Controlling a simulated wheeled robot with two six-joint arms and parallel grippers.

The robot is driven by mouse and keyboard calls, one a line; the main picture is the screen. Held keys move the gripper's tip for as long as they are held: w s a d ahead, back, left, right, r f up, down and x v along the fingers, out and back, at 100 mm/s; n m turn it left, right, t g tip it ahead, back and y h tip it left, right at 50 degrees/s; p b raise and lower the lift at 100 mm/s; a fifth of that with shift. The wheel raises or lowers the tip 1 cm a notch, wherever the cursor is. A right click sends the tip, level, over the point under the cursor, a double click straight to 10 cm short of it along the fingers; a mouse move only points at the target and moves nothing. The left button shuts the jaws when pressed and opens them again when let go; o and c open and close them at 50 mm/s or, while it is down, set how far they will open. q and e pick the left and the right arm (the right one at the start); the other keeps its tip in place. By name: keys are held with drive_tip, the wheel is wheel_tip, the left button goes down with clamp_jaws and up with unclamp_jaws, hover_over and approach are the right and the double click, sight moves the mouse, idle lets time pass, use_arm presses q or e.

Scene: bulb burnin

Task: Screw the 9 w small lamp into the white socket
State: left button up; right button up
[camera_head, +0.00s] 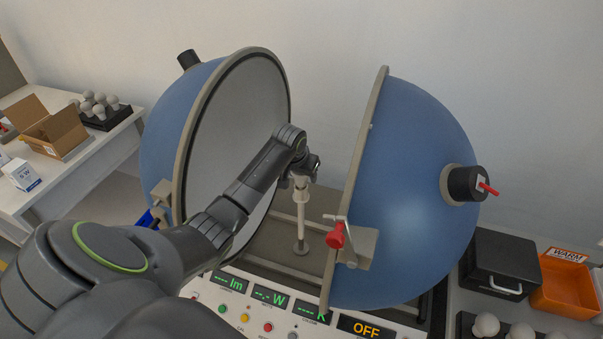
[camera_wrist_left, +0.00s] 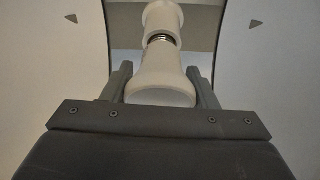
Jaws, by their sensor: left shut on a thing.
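My left gripper (camera_wrist_left: 161,90) is shut on a white lamp (camera_wrist_left: 165,80), one finger on each side of its body. The lamp's metal screw base (camera_wrist_left: 161,39) points at the white socket (camera_wrist_left: 162,15) and meets or enters its mouth; a band of the metal still shows. In the head view my left gripper (camera_head: 308,166) is between the two halves of the blue sphere. The socket (camera_head: 301,197) stands on a pale post there. The lamp is mostly hidden behind the gripper in the head view. My right gripper is not in view.
The open blue sphere halves (camera_head: 420,190) flank my left arm closely. A red-handled latch (camera_head: 335,236) is on the right half. A control panel (camera_head: 250,312) with an OFF display is in front. Bulbs (camera_head: 487,325), a black case (camera_head: 503,262) and an orange bin (camera_head: 568,290) are at right.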

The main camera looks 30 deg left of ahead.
use_arm(q)
drive_tip(key=m+h, duration=0.1)
drive_tip(key=m, duration=0.1)
drive_tip(key=m+h, duration=0.1)
drive_tip(key=m, duration=0.2)
drive_tip(key=shift+s+d+f, duration=0.1)
drive_tip(key=shift+d+f, duration=0.05)
drive_tip(key=m+h+b, duration=0.1)
drive_tip(key=m, duration=0.2)
drive_tip(key=shift+f+g, duration=0.1)
drive_tip(key=shift+g, duration=0.3)
drive_tip(key=m+g+h+b, duration=0.1)
drive_tip(key=m+b, duration=0.1)
drive_tip(key=m, duration=0.2)
drive_tip(key=shift+s+d+f, duration=0.1)
drive_tip(key=shift+d, duration=0.05)
drive_tip(key=m+g+h+b, duration=0.1)
drive_tip(key=m+b, duration=0.2)
drive_tip(key=shift+d+m, duration=0.1)
drive_tip(key=shift+m, duration=0.2)
drive_tip(key=shift+s+m+g+b, duration=0.15)
drive_tip(key=shift+m+g+b, duration=0.35)
drive_tip(key=shift+m, duration=0.4)
drive_tip(key=o, duration=0.9)
drive_tip(key=shift+r, duration=0.25)
drive_tip(key=shift+c, duration=0.2)
